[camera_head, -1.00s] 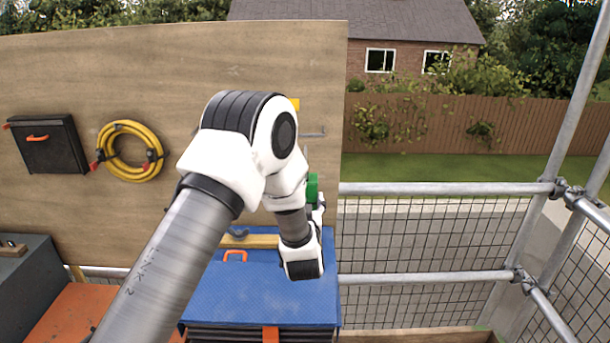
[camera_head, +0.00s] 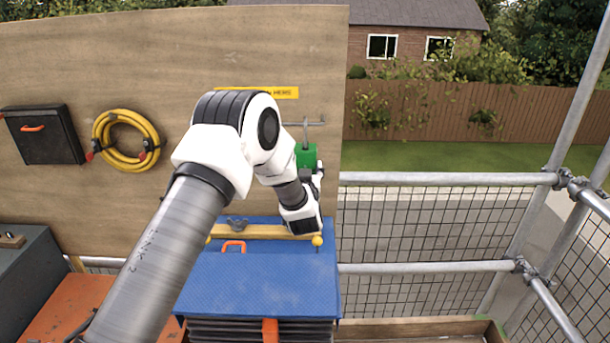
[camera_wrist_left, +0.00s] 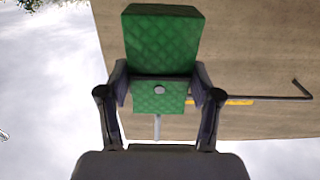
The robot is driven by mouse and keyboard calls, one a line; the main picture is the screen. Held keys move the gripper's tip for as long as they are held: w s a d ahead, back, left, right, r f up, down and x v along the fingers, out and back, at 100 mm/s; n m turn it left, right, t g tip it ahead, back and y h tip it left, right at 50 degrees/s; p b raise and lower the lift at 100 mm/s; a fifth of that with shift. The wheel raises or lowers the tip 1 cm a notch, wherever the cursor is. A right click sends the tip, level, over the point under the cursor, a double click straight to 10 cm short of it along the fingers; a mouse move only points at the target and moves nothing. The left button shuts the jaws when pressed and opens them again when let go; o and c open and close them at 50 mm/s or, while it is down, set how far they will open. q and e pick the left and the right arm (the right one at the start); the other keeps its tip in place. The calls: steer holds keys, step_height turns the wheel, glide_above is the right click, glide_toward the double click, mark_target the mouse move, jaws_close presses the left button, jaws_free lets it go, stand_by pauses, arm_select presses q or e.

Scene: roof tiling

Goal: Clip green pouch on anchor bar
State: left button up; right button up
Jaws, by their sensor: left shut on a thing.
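The green pouch (camera_head: 306,155) is held upright in front of the wooden board, near its right edge. My left gripper (camera_head: 311,176) is shut on it from below. In the left wrist view the pouch (camera_wrist_left: 162,45) sits between the two fingers (camera_wrist_left: 160,95). A thin grey clip (camera_head: 305,130) sticks up from the pouch, reaching about the height of the anchor bar (camera_head: 313,123). In the wrist view the bar (camera_wrist_left: 265,98) ends in a bent tip. I cannot tell whether the clip touches the bar. My right gripper is not in view.
A yellow label (camera_head: 285,92) is on the board above the bar. A yellow hose coil (camera_head: 126,140) and a black case (camera_head: 44,134) hang at left. Below is a blue-topped box (camera_head: 255,285) with a wooden strip (camera_head: 262,232). Scaffold rails (camera_head: 440,179) stand at right.

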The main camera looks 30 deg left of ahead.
arm_select(q)
steer(key=shift+a+r, duration=0.1)
steer(key=shift+w+a+f, duration=0.1)
steer(key=shift+w+f, duration=0.15)
steer(key=shift+w, duration=0.2)
steer(key=shift+s+r, duration=0.3)
steer(key=shift+s, duration=0.15)
steer(key=shift+w+f, duration=0.15)
steer(key=shift+w, duration=0.05)
steer(key=shift+w, duration=0.1)
steer(key=shift+w+a+b, duration=0.35)
steer(key=shift+w+b, duration=0.1)
steer(key=shift+w, duration=0.15)
